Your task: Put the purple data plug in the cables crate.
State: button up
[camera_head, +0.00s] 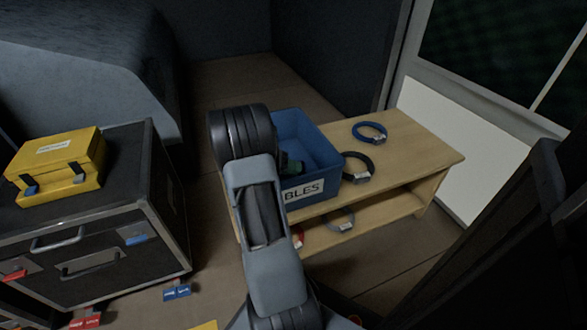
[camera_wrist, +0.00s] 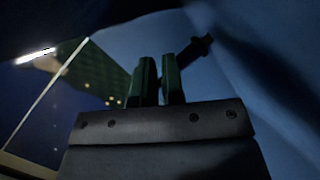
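The blue cables crate (camera_head: 323,186) stands on a wooden bench, its label partly covered by my arm and reading "BLES". My gripper is at the crate; a green part (camera_head: 292,167) shows inside it, probably a fingertip. In the wrist view my gripper (camera_wrist: 159,78) has two green fingers with a narrow gap between them, and blue surfaces fill much of the background. A dark, rod-like piece (camera_wrist: 196,54) sticks out beyond the right finger; its colour is too dark to name, and I cannot tell if it is gripped. No clearly purple plug shows.
The wooden bench (camera_head: 430,150) carries a blue cable coil (camera_head: 369,132) and a black one (camera_head: 357,167) right of the crate. A grey coil (camera_head: 339,220) lies on its lower shelf. A yellow case (camera_head: 58,165) sits on a black flight case (camera_head: 125,205) at left.

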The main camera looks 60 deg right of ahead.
jog(key=o, duration=0.4)
jog(key=shift+r, duration=0.15)
jog(key=shift+r+p, duration=0.25)
jog(key=shift+p, duration=0.15)
jog(key=shift+p+v, duration=1.5)
jog(key=shift+v, duration=2.35)
jog(key=shift+d+r, duration=0.1)
jog(key=shift+r, duration=0.1)
